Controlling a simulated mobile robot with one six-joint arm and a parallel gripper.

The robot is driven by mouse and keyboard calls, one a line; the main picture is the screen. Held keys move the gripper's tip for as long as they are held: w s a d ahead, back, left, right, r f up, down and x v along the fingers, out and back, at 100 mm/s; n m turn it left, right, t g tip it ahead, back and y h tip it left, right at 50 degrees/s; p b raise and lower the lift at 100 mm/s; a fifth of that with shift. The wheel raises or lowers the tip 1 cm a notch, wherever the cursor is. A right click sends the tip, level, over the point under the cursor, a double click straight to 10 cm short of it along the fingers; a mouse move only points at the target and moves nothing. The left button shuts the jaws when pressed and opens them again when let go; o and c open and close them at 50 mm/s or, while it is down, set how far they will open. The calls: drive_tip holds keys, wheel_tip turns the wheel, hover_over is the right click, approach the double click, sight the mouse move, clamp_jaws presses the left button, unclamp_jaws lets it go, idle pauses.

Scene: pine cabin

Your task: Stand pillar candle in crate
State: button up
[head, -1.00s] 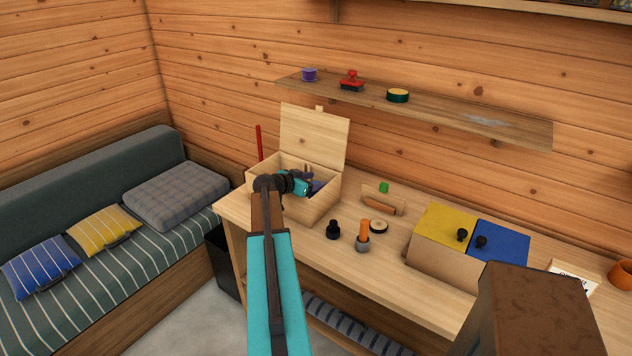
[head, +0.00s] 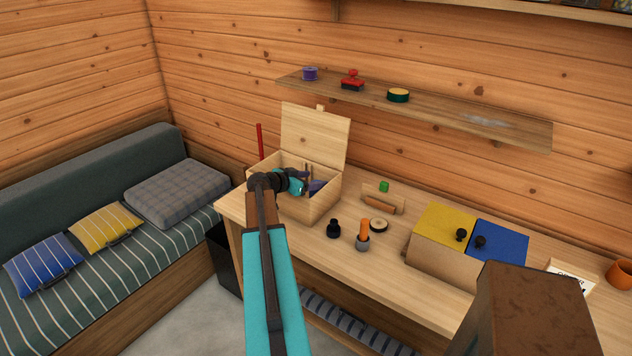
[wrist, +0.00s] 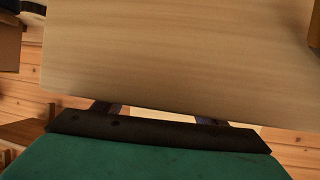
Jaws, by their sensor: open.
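A pale wooden box with its lid raised (head: 315,137) stands at the left end of the bench; it is the most crate-like thing in view. My gripper (head: 313,180) is at the box's opening, its dark purplish fingers apart, with nothing seen between them. In the wrist view a pale wooden panel (wrist: 180,55) hides most of the fingers. I cannot tell for sure which thing is the pillar candle. An orange cylinder (head: 364,229) stands upright in a grey holder on the bench, and a small purple cylinder (head: 310,73) is on the shelf.
A bin with yellow and blue lids (head: 500,241) stands to the right. A wall shelf (head: 450,115) hangs above. A thin red rod (head: 260,142) rises behind the box.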

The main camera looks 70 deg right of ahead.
drive_tip(key=b+v, duration=0.2)
drive_tip(key=v, duration=0.7)
drive_tip(key=shift+r+b, duration=0.15)
drive_tip(key=shift+b, duration=0.2)
drive_tip(key=shift+w+a, duration=0.1)
